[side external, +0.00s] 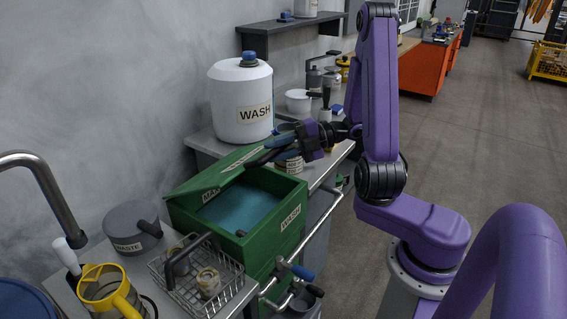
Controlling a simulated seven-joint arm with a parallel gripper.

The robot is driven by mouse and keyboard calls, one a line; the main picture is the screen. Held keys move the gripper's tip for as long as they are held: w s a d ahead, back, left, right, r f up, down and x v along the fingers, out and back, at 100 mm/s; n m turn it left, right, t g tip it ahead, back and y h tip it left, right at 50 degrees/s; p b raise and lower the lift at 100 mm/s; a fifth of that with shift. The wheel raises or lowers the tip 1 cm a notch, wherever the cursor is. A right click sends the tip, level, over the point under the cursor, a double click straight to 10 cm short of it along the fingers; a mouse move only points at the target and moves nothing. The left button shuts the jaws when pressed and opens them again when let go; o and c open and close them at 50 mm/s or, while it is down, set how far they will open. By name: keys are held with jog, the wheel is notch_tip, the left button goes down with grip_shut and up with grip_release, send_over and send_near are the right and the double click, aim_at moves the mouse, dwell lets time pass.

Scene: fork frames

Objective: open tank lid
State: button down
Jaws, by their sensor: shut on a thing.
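The green tank (288,222), labelled WASH, stands at the middle of the side external view with blue liquid (240,207) showing inside. Its green lid (195,183) is raised and tilted up along the tank's wall side, so the opening is largely uncovered. My gripper (262,157) reaches in from the right and is shut at the lid's upper edge near the far end. The fingers are dark and small here, and the exact part of the lid between them is hidden.
A white WASH drum (241,110) stands behind the tank. Several containers crowd the bench beyond my wrist. The floor at right is clear.

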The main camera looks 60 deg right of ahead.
jog(key=w+r, duration=1.3)
jog(key=w, duration=0.2)
jog(key=shift+w+r, duration=0.25)
jog(key=c, duration=1)
grip_release()
jog(key=shift+s+d, duration=0.1)
jog(key=v, duration=1.7)
jog(key=shift+d, duration=0.1)
